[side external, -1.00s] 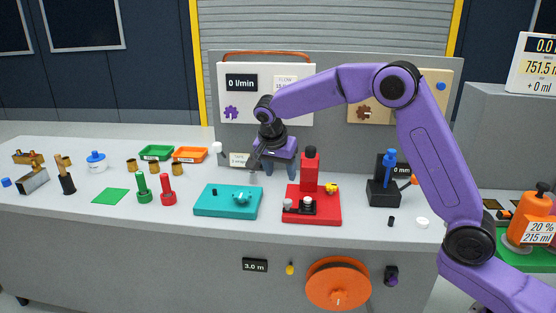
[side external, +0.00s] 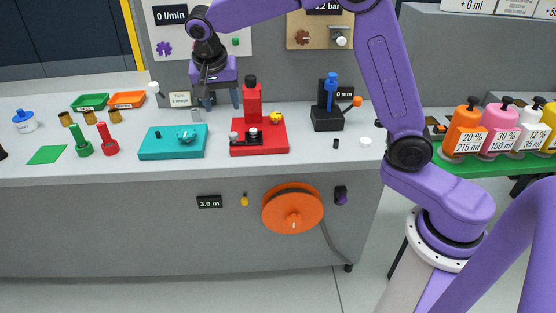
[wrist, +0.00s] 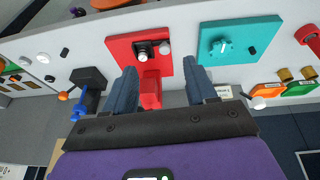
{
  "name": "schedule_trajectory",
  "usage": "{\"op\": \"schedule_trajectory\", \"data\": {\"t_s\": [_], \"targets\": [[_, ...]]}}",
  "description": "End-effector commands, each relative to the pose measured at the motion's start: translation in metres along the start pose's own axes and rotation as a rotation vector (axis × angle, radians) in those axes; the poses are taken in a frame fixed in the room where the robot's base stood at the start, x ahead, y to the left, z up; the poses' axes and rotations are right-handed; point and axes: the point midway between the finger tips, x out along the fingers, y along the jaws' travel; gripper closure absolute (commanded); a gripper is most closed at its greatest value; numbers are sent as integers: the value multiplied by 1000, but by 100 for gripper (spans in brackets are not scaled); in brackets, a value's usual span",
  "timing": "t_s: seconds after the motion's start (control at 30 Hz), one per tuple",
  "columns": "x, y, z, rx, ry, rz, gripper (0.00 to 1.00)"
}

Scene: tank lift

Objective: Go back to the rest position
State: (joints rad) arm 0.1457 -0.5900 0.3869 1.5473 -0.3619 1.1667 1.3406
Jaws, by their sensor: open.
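My gripper (side external: 222,98) hangs over the back of the bench, just behind and left of the red device (side external: 258,137). In the wrist view my gripper (wrist: 163,95) shows two blue-grey fingers spread apart with nothing held between them. The red device's upright post (wrist: 151,92) appears in the gap between the fingers, beyond them; I cannot tell the distance. The teal plate (side external: 173,143) with its small valve lies left of the red device.
A black stand with a blue part (side external: 328,105) is to the right. Green (side external: 90,101) and orange (side external: 127,99) trays lie at the back left. A panel reading 0 l/min (side external: 205,30) stands behind my gripper. Coloured bottles (side external: 465,128) stand on a green surface at right.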

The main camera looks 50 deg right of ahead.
Motion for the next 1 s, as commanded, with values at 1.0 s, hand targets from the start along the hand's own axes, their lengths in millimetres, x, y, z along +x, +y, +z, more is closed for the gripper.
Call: {"op": "schedule_trajectory", "data": {"t_s": [1.0], "targets": [[-18, 253, 227, -1682, -154, -343, 44]]}}
